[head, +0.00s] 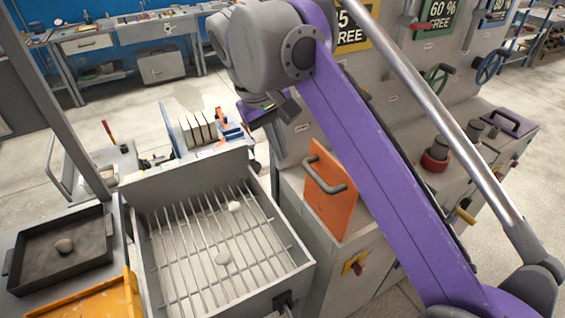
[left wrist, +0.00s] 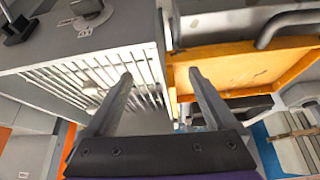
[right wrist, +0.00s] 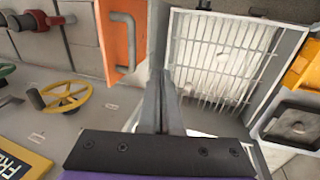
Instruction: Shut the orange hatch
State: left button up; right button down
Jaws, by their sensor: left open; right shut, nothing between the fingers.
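The orange hatch (head: 330,194) stands tilted up on the grey cabinet right of the grated bin in the head view. Its grey bar handle (head: 322,178) faces the camera. The hatch also shows at the top of the right wrist view (right wrist: 115,38), with its handle. My right gripper (head: 279,110) is shut and empty, above and behind the hatch, apart from it. Its closed fingers show in the right wrist view (right wrist: 160,75). My left gripper (left wrist: 161,82) is open and empty in its own wrist view, outside the head view. The opening by the hatch cannot be made out.
A grey bin with a bar grate (head: 160,262) holds pale lumps, left of the hatch. A yellow panel (head: 92,303) and a dark tray (head: 40,262) lie further left. A red knob (head: 434,160) and a purple lid (head: 508,124) are on the right. My purple right arm crosses the cabinet front.

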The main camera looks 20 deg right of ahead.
pick_arm(q)
jog(key=shift+s+d+f+b, duration=0.15)
jog(key=shift+s+f+b, duration=0.1)
jog(key=shift+s+f, duration=0.35)
jog(key=shift+s+d+f+b, duration=0.15)
jog(key=shift+s+f+b, duration=0.1)
jog(key=shift+s+f, duration=0.3)
pick_arm(e)
jog(key=d+f, duration=0.6)
jog(key=f, duration=0.3)
jog(key=shift+w+d+f, duration=0.15)
jog(key=shift+w+d, duration=0.1)
jog(key=shift+w, duration=0.2)
pick_arm(q)
jog(key=shift+f, duration=0.1)
jog(key=shift+w, duration=0.1)
